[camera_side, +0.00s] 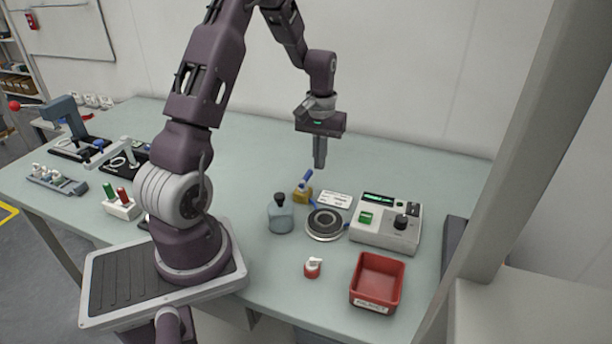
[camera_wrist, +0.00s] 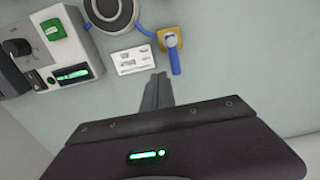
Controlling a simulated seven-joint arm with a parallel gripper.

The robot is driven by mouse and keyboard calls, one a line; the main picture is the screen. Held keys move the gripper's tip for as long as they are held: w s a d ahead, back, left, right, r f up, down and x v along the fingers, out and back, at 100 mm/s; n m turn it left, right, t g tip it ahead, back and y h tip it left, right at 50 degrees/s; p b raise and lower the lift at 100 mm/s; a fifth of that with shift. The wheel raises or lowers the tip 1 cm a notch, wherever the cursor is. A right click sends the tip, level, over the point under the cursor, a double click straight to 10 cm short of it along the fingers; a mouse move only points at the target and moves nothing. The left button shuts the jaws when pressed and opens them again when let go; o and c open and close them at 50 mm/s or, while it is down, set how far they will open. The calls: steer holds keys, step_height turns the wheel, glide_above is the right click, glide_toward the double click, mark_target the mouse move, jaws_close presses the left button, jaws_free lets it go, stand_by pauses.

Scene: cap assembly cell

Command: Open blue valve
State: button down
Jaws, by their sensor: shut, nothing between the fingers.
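The blue valve is a brass-yellow body (camera_side: 302,193) with a blue lever handle (camera_side: 308,176), on the table just behind the round black-and-grey fixture. In the wrist view the yellow body (camera_wrist: 170,38) sits at the upper middle, and the blue handle (camera_wrist: 175,62) points from it down toward my gripper. My gripper (camera_side: 319,166) is shut and empty, pointing down above the table, behind and a little right of the valve. Its fingertips (camera_wrist: 158,77) show in the wrist view apart from the handle, to its lower left.
The round fixture (camera_side: 324,222) joins the valve by a blue tube. A white label card (camera_side: 335,199), a control box (camera_side: 385,225) with a green button and black knob, a grey-blue bottle (camera_side: 280,214), a small red-and-white part (camera_side: 312,267) and a red bin (camera_side: 377,283) stand nearby. The table behind is clear.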

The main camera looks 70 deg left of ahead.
mark_target(312, 171)
stand_by(0.4)
steer(key=shift+f, duration=2.3)
steer(key=shift+a, duration=0.1)
steer(key=shift+s+a, duration=0.2)
steer(key=shift+a, duration=0.25)
steer(key=shift+s+a, duration=0.25)
steer(key=shift+a, duration=0.2)
